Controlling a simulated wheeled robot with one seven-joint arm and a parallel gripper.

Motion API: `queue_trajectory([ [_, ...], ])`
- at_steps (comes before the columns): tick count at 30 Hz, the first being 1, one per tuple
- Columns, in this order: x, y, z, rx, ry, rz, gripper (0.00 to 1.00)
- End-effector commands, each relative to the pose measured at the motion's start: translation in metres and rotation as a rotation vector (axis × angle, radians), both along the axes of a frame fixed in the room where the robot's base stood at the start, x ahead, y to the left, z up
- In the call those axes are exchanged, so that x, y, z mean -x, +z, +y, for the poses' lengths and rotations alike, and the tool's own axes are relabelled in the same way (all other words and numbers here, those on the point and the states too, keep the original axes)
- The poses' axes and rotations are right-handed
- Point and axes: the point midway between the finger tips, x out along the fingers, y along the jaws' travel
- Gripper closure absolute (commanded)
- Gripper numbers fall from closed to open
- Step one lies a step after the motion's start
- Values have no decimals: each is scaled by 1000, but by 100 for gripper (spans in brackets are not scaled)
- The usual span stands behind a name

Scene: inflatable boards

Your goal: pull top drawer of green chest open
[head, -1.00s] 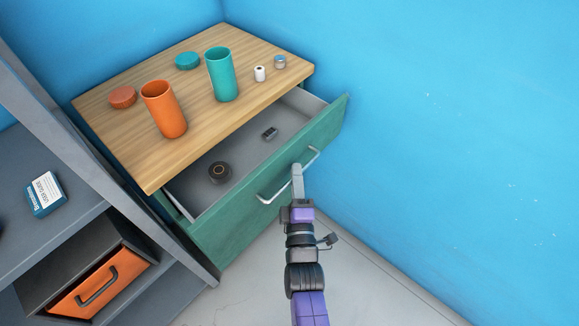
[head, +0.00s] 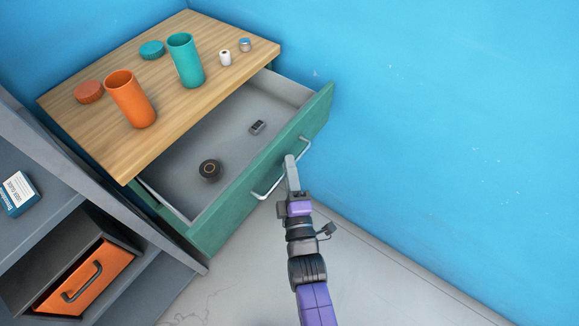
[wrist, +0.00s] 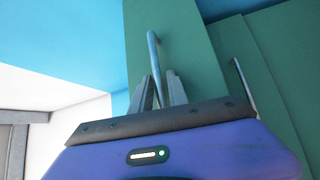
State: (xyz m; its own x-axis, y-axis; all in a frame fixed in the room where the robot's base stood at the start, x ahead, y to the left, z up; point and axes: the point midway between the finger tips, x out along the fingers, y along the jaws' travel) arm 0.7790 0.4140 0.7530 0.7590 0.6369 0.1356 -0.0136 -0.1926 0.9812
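The green chest (head: 60,122) has a wooden top, and its top drawer (head: 225,202) is pulled well out, with the grey inside showing. A silver bar handle (head: 270,191) is on the drawer's green front. My gripper (head: 290,160) is at the middle of this handle. In the wrist view the handle (wrist: 153,50) runs between the two fingers of my gripper (wrist: 159,76), which are close together around it. A second handle (wrist: 238,78) shows at the right in that view, on a green front.
The drawer holds a round dark object (head: 210,170) and a small grey one (head: 257,127). An orange cup (head: 130,100), a teal cup (head: 186,62), lids and small items stand on top. A grey shelf (head: 60,190) is close at left; a blue wall (head: 440,130) is at right.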

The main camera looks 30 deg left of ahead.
Motion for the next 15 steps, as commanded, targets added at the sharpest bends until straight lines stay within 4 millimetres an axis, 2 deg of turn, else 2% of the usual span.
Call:
queue_trajectory([
  [9, 2, 0, -2, -1, 0, -1, 80],
  [15, 21, -3, -18, 1, 1, 1, 80],
])
